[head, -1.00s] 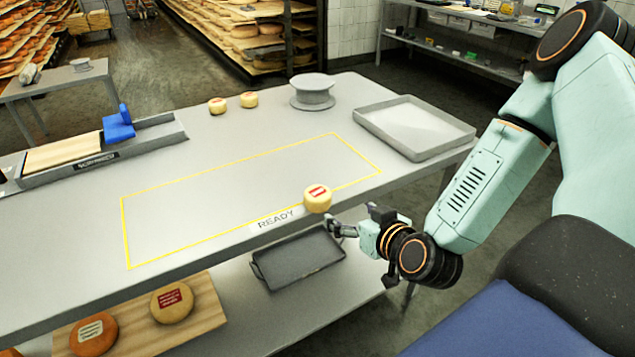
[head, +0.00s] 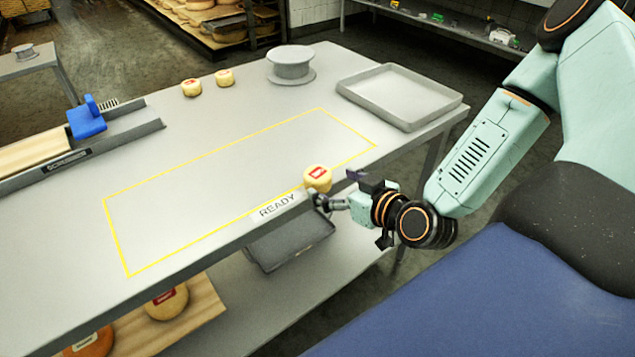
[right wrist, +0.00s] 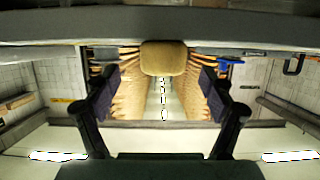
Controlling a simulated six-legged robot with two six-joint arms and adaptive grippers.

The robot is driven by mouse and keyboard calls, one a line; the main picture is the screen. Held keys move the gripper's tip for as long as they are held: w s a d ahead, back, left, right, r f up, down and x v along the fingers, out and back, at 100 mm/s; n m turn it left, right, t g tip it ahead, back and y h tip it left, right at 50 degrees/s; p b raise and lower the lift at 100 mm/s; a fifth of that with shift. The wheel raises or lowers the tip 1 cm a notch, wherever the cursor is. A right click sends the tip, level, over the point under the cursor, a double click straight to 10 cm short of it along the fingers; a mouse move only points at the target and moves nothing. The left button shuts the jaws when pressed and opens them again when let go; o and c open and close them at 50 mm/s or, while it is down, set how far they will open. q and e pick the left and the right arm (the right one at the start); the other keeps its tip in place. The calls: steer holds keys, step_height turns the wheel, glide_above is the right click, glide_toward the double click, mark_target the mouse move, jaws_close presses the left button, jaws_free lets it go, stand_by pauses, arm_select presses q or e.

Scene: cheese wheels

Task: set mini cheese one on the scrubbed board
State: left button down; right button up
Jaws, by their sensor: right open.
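A small pale-yellow cheese with a red label (head: 318,178) sits at the table's front edge, by the READY sign; I cannot tell if it is mini cheese one. My right gripper (head: 320,202) is open just in front of it at the table edge. In the right wrist view the cheese (right wrist: 163,58) shows centred ahead between the spread fingers (right wrist: 160,88), with gaps on both sides. Two similar small cheeses (head: 191,87) (head: 224,77) stand at the table's back edge. The wooden scrubbed board (head: 35,150) lies at the left, partly cut off. My left gripper is out of view.
A yellow outline (head: 212,152) marks a bare area of the table. A grey round stand (head: 290,65) and a shallow grey tray (head: 400,92) are at the back right. A blue object (head: 87,122) stands beside the board. A dark tray (head: 290,240) and larger cheeses lie on the lower shelf.

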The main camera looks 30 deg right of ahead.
mark_target(326, 183)
steer(key=shift+w+a, duration=0.3)
steer(key=shift+w, duration=0.05)
steer(key=b+x, duration=0.2)
steer(key=x, duration=0.1)
steer(key=shift+w+d+f, duration=0.1)
steer(key=shift+w+f, duration=0.2)
steer(key=shift+w+f+b, duration=0.1)
steer(key=shift+w+b, duration=0.2)
steer(key=shift+b, duration=0.05)
steer(key=shift+w+a, duration=0.25)
steer(key=shift+s+d, duration=0.1)
